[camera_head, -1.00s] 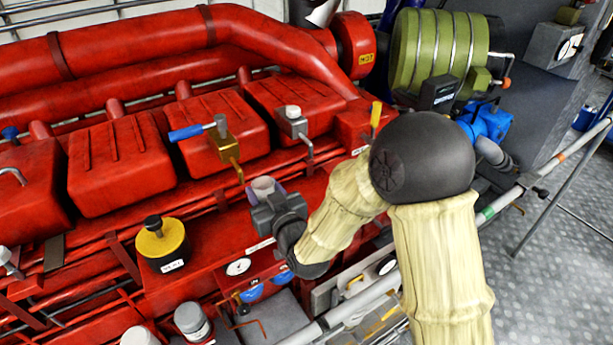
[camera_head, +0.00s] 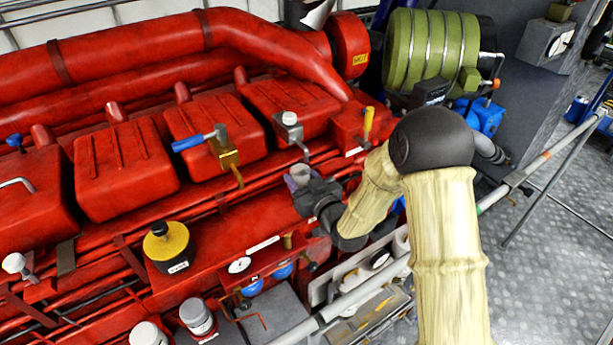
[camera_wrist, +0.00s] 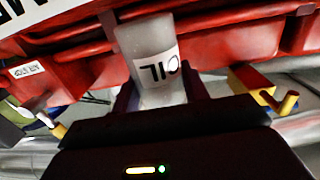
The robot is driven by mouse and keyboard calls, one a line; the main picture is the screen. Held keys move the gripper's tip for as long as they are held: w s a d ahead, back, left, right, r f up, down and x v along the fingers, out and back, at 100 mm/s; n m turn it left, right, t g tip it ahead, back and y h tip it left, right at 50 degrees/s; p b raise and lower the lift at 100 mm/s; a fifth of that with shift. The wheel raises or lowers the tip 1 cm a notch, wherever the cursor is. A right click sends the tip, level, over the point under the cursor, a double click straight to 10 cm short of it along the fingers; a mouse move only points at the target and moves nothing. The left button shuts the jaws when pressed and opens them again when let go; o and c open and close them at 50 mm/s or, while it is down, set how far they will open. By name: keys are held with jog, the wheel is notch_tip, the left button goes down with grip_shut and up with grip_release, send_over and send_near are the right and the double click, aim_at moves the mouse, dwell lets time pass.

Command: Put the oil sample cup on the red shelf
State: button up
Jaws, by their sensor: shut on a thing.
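The oil sample cup is a pale, translucent cup with a white label reading "OIL". In the wrist view the oil sample cup (camera_wrist: 145,50) stands between my gripper's dark fingers (camera_wrist: 158,95), which are shut on it. In the head view my gripper (camera_head: 299,182) holds the cup (camera_head: 300,171) over the right part of the red engine, in front of the rocker boxes. A red ledge (camera_head: 225,248) of the engine runs left of and below my gripper; I cannot tell for sure whether it is the red shelf.
A black-and-yellow cap (camera_head: 168,246) and two jars (camera_head: 196,317) stand to the lower left. A blue-handled valve (camera_head: 205,140) and a grey-white valve (camera_head: 290,125) stick up near my gripper. A gauge (camera_head: 239,265) and handrail (camera_head: 350,312) are in front.

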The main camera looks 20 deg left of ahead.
jog(key=shift+w+d+r+p, duration=0.25)
jog(key=shift+w+d+p, duration=0.25)
jog(key=shift+w+d, duration=0.25)
jog(key=shift+a+f, duration=0.1)
jog(key=shift+f, duration=0.5)
jog(key=shift+s+a+f, duration=0.15)
jog(key=shift+a+f, duration=0.05)
jog(key=shift+f, duration=0.2)
jog(key=shift+d, duration=0.1)
jog(key=shift+f, duration=0.15)
jog(key=o, duration=1)
